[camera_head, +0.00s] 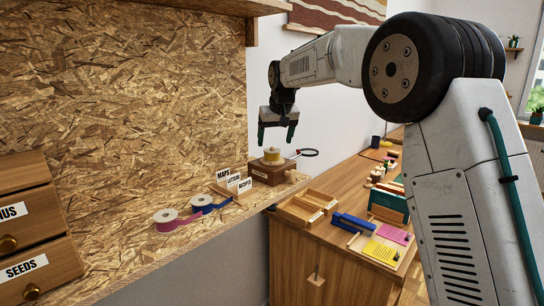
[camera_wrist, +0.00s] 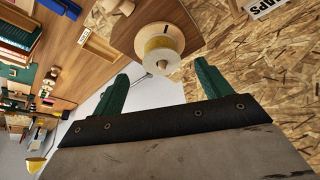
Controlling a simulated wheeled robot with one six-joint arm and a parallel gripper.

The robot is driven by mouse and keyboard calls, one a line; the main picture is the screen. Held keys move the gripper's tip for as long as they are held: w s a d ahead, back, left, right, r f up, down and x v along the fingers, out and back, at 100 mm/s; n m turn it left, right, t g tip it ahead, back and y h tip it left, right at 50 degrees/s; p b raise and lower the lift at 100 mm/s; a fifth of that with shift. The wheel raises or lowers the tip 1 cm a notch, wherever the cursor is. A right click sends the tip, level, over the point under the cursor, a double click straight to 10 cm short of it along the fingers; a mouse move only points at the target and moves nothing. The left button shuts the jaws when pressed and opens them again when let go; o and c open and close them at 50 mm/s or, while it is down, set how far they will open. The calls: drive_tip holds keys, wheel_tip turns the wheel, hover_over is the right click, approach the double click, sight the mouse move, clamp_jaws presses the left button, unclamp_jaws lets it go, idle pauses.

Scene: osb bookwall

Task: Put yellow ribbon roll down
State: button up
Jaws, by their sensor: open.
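The yellow ribbon roll (camera_head: 271,156) rests on top of a small brown wooden box near the far end of the OSB shelf. In the wrist view the roll (camera_wrist: 158,45) shows its pale round face and yellow band, just beyond my fingertips. My gripper (camera_head: 276,137) is above the roll, pointing down, with its two green fingers spread apart. The wrist view shows the fingers (camera_wrist: 160,85) open with nothing between them. The roll is apart from both fingers.
A magnifying glass (camera_head: 308,152) juts out on the right. Below right, a wooden desk (camera_head: 318,245) holds trays and papers. Drawers (camera_head: 36,235) stand at left.

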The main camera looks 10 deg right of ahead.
sight(273, 148)
drive_tip(key=x, duration=0.5)
drive_tip(key=shift+w+r, duration=0.1)
drive_tip(key=shift+w, duration=0.1)
drive_tip(key=c, duration=1.1)
drive_tip(key=shift+r, duration=0.1)
drive_tip(key=shift+c, duration=0.2)
